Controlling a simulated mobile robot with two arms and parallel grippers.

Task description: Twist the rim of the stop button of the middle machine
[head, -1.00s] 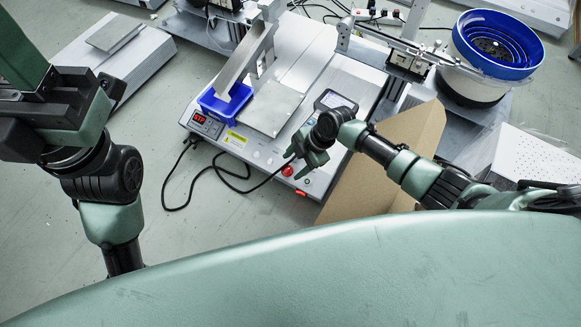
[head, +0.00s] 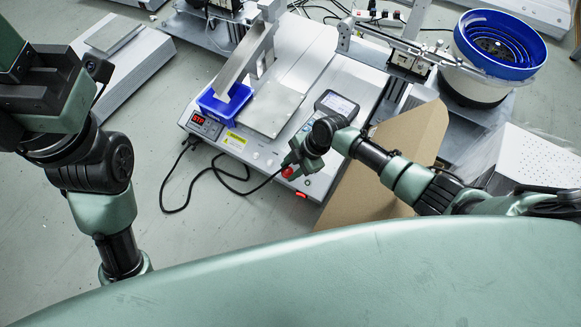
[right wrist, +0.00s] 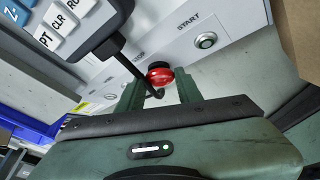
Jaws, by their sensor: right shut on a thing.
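The middle machine (head: 255,155) is a light grey bench unit in the head view. Its red stop button (head: 288,172) is on the front panel, and it also shows in the right wrist view (right wrist: 160,76) with a dark rim behind it. My right gripper (head: 291,164) is at the button, and in the right wrist view its two green fingers (right wrist: 160,92) stand on either side of the red cap. They are shut on it.
A teach pendant (head: 338,104) is on the machine top. A black cable (head: 215,170) loops in front. A cardboard sheet (head: 385,165) leans at the right. A blue-rimmed bowl feeder (head: 497,50) stands behind.

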